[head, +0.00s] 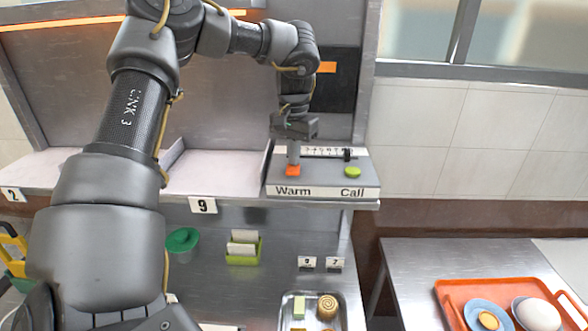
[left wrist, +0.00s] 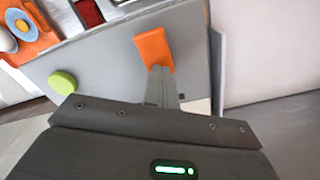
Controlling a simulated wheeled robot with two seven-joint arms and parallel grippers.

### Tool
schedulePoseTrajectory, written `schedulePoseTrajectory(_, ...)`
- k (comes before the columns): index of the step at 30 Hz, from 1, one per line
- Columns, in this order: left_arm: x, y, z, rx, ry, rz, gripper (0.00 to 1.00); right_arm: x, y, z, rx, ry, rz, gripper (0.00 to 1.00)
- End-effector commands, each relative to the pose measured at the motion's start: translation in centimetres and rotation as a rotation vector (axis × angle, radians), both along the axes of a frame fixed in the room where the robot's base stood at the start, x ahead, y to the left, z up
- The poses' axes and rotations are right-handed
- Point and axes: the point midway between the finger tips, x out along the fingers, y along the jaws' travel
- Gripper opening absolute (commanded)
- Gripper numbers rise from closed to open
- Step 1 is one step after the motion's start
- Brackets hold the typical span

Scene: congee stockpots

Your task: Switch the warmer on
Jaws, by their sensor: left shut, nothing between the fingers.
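The warmer's grey control box (head: 325,178) stands at the right end of the shelf, with the labels "Warm" and "Call" on its front edge. An orange switch (head: 292,171) sits above "Warm", and a green round button (head: 352,171) sits above "Call". My left gripper (head: 293,160) is shut and empty, pointing down at the orange switch. In the left wrist view its fingertips (left wrist: 160,72) are at the lower edge of the orange switch (left wrist: 153,48); whether they press it is unclear. The green button (left wrist: 62,82) is apart to the left. My right gripper is not in view.
A black slider (head: 348,155) with a number scale is at the back of the box. Below are a green lid (head: 182,240), a green holder (head: 243,252) and a metal food tray (head: 312,306). An orange tray (head: 450,290) with dishes is at the lower right.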

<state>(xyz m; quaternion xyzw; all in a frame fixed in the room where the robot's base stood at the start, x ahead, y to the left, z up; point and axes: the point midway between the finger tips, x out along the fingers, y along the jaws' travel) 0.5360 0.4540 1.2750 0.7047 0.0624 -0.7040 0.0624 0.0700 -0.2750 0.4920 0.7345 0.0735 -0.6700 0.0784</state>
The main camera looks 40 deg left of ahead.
Motion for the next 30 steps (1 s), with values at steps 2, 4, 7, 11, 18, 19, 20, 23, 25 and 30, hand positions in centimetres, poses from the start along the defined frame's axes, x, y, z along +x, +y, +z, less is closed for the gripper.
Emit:
schedulePoseTrajectory(2, 0.0, 0.0, 0.2, 0.000, 0.002, 0.000, 0.00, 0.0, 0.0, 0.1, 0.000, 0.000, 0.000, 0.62)
schedulePoseTrajectory(4, 0.0, 0.0, 0.5, 0.001, 0.002, 0.000, 0.00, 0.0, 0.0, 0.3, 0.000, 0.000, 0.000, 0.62)
schedulePoseTrajectory(7, 0.0, 0.0, 1.3, 0.001, 0.002, 0.000, 0.00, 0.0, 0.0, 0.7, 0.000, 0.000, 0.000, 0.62)
schedulePoseTrajectory(11, 0.0, 0.0, 2.5, 0.000, 0.001, 0.000, 0.00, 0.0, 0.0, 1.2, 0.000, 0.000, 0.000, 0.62)
schedulePoseTrajectory(18, 0.0, 0.0, 4.6, 0.000, 0.001, 0.000, 0.00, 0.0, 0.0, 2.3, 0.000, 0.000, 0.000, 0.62)
schedulePoseTrajectory(19, 0.0, 0.0, 4.8, 0.000, 0.001, 0.000, 0.00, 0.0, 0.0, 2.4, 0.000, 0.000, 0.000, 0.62)
schedulePoseTrajectory(20, 0.0, 0.0, 5.0, 0.000, 0.001, 0.000, 0.00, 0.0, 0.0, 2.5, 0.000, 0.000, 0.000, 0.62)
schedulePoseTrajectory(23, 0.0, 0.0, 5.9, 0.001, 0.001, 0.000, 0.00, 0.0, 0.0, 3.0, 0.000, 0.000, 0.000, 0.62)
schedulePoseTrajectory(25, 0.0, 0.0, 6.5, 0.001, 0.001, 0.000, 0.00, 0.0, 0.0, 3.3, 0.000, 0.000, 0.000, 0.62)
schedulePoseTrajectory(30, 0.0, 0.0, 7.0, 0.000, 0.002, 0.000, 0.00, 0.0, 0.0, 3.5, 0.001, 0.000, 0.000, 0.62)
